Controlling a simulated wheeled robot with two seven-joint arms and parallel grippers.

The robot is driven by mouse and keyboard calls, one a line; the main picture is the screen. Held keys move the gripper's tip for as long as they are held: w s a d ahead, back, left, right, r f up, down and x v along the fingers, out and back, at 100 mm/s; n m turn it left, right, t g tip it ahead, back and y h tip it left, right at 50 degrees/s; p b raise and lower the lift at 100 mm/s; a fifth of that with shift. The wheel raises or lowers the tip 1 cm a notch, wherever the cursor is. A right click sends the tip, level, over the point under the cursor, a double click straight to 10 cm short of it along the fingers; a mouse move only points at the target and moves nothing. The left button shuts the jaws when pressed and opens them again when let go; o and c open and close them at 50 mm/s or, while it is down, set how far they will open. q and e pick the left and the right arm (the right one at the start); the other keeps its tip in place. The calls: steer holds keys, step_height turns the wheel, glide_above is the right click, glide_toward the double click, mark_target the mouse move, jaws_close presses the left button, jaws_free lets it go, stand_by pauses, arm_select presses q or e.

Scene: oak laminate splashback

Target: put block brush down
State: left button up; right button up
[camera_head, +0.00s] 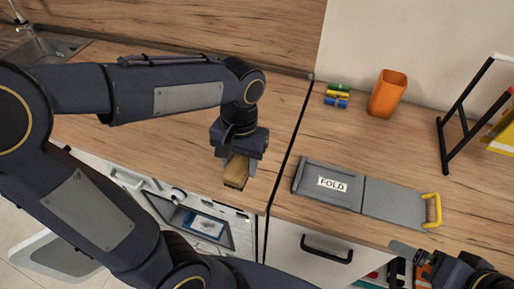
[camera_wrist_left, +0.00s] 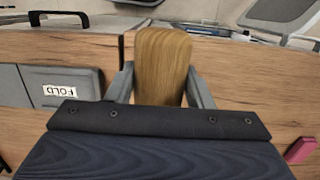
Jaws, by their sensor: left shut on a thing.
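The block brush (camera_head: 237,169) has a wooden body and is held in my left gripper (camera_head: 236,176), over the wooden counter left of the dark seam. In the left wrist view the brush (camera_wrist_left: 162,62) shows as a rounded wooden block between the two grey fingers (camera_wrist_left: 161,88), which are shut on it. Its bristle side is mostly hidden, and I cannot tell whether it touches the counter. My right gripper (camera_head: 415,255) is only partly in view at the lower right, near the counter's front edge. Its jaw opening is unclear.
A grey folding board (camera_head: 394,199) marked FOLD lies right of the seam. Behind it are an orange cup (camera_head: 388,94) and several coloured clips (camera_head: 338,96). A black rack (camera_head: 457,120) stands at right. A pink block (camera_wrist_left: 300,150) shows in the wrist view.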

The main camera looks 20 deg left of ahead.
arm_select(q)
steer(key=w+f, duration=0.2)
steer(key=w, duration=0.1)
steer(key=w+a+f+p, duration=0.1)
steer(key=w+f, duration=0.2)
steer(key=w, duration=0.1)
steer(key=w+f+p, duration=0.1)
steer(key=w+f, duration=0.2)
steer(key=shift+w+a, duration=0.35)
steer(key=shift+w+f, duration=0.15)
steer(key=shift+w, duration=0.05)
steer(key=f, duration=0.3)
steer(key=shift+w+p, duration=0.2)
steer(key=shift+p, duration=0.2)
steer(key=shift+f, duration=0.35)
steer(key=shift+f, duration=0.2)
steer(key=o, duration=1.1)
